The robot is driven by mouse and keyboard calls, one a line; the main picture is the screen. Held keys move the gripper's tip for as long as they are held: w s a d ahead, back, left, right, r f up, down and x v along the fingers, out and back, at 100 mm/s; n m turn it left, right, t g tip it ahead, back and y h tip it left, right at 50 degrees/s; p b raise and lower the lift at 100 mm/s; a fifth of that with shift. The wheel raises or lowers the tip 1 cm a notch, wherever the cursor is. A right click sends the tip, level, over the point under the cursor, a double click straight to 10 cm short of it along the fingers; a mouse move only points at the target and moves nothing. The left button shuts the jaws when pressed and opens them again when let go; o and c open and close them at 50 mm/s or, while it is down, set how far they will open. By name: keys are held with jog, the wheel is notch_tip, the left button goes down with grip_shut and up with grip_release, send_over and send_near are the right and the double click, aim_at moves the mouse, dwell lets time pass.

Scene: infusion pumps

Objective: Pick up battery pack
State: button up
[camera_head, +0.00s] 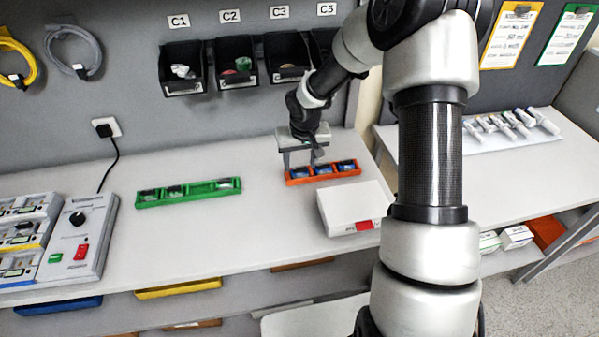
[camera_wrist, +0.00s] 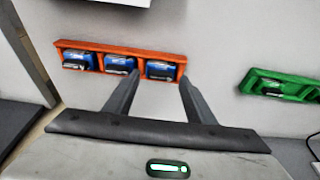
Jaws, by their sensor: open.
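Three blue battery packs sit in the compartments of an orange tray (camera_head: 357,172) on the table. In the wrist view, the packs are the left one (camera_wrist: 76,61), the middle one (camera_wrist: 118,64) and the right one (camera_wrist: 160,70), all in the orange tray (camera_wrist: 66,45). My gripper (camera_wrist: 160,82) is open and empty, its fingertips pointing at the tray. The right pack shows between the fingers, and the left finger's tip overlaps the gap near the middle pack. In the head view, my gripper (camera_head: 300,168) hangs at the left end of the orange tray. Contact cannot be told.
A green tray (camera_head: 212,191) with dark packs in some compartments lies left. A white box (camera_head: 350,208) with a red label stands just in front of the orange tray. A charger unit (camera_head: 85,235) stands at the left. Bins (camera_head: 237,62) hang behind. Bare table separates the trays.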

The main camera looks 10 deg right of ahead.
aim_at(300, 169)
jog(key=shift+x, duration=0.8)
jog(key=c, duration=0.9)
jog(key=shift+r, duration=0.15)
notch_tip(300, 169, up, 10)
jog(key=shift+f, duration=0.1)
